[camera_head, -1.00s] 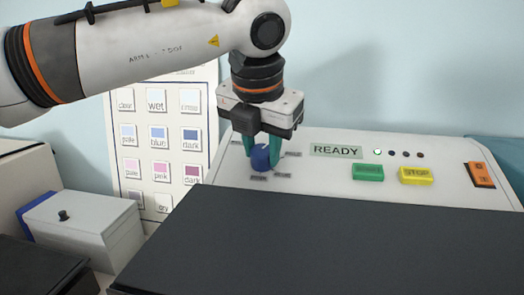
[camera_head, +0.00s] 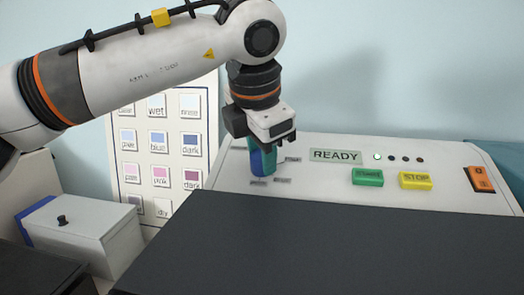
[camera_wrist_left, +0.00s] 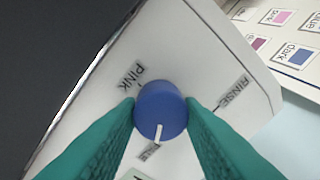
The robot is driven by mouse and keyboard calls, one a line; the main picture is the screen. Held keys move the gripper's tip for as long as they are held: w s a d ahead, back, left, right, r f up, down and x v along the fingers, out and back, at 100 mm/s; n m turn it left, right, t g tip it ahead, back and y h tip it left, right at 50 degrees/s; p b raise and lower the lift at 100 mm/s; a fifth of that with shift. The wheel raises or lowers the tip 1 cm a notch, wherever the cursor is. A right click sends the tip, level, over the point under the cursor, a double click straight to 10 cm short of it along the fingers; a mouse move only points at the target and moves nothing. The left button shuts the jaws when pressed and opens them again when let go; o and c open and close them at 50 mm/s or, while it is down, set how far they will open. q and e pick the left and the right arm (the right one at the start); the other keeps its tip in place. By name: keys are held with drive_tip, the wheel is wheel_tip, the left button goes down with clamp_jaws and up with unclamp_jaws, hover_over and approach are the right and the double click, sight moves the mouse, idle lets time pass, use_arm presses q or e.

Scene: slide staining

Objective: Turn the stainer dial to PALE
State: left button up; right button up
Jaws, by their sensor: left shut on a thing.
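The stainer dial is a round blue knob (camera_head: 257,162) at the left of the white stainer panel (camera_head: 330,180). In the left wrist view the dial (camera_wrist_left: 160,108) carries a white pointer line that points down and slightly left, towards a partly hidden label (camera_wrist_left: 149,152) ending in "LE". Labels PINK (camera_wrist_left: 131,77) and RINSE (camera_wrist_left: 233,92) also show around it. My left gripper (camera_head: 263,160) points down over the dial, its teal fingers shut on the dial's two sides. My right gripper is not in view.
A READY display (camera_head: 335,155), a green button (camera_head: 367,177), a yellow STOP button (camera_head: 415,181) and an orange switch (camera_head: 479,178) sit right of the dial. A dark surface (camera_head: 320,245) lies in front. A colour chart (camera_head: 146,177) and white lidded box (camera_head: 85,235) stand left.

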use_arm(q)
drive_tip(key=o, duration=1)
drive_tip(key=shift+r, duration=0.1)
drive_tip(key=b+v, duration=0.1)
drive_tip(key=v, duration=1.1)
drive_tip(key=shift+a+b, duration=0.1)
drive_tip(key=shift+b, duration=0.2)
